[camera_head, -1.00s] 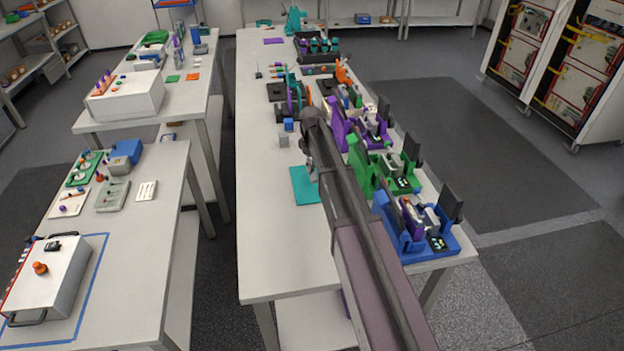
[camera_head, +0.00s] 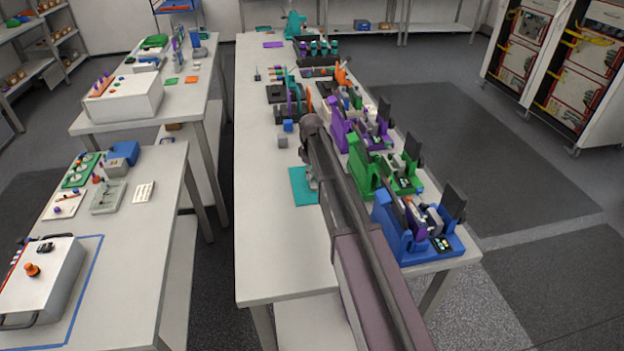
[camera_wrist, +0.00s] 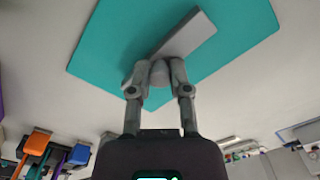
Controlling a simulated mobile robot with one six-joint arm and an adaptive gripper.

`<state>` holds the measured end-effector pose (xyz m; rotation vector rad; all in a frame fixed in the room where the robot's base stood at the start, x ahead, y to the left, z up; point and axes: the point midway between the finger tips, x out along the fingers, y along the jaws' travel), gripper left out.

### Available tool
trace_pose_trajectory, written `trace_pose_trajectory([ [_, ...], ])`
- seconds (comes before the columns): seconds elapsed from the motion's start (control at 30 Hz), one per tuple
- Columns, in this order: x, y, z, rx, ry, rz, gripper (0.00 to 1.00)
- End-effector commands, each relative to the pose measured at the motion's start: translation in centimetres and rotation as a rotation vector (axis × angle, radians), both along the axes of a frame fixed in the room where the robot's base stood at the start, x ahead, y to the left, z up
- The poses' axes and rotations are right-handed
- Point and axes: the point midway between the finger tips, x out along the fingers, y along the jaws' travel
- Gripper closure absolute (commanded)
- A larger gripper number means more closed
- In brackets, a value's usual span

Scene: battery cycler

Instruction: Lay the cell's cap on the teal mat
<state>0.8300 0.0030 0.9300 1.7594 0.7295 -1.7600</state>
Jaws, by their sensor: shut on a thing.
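The teal mat (camera_head: 300,188) lies flat on the long white table, partly hidden behind my arm. In the wrist view the mat (camera_wrist: 110,45) fills the upper middle. My gripper (camera_wrist: 158,76) is shut on the grey cap (camera_wrist: 190,35), a flat bar with a rounded knob between the fingertips. The cap lies slantwise across the mat in that view, its lower left end near the mat's edge. I cannot tell whether it touches the mat. In the head view my gripper (camera_head: 312,180) is at the mat's right side. The cap cannot be made out there.
Blue (camera_head: 415,232), green (camera_head: 400,178) and purple (camera_head: 342,128) fixtures line the table's right edge, close beside my arm. The table left and in front of the mat is clear.

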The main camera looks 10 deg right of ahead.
Motion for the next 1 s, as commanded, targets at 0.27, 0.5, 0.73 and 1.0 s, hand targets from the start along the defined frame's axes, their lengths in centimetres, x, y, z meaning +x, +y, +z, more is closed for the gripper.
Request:
trace_pose_trajectory([
  [0.27,0.01,0.04,-0.59,0.000,0.000,0.000,1.00],
  [0.5,-0.01,0.05,-0.69,0.000,0.000,0.001,1.00],
  [0.73,0.00,0.07,-0.87,0.000,0.000,0.001,0.45],
  [1.0,0.00,0.07,-0.87,0.000,0.000,0.001,0.41],
])
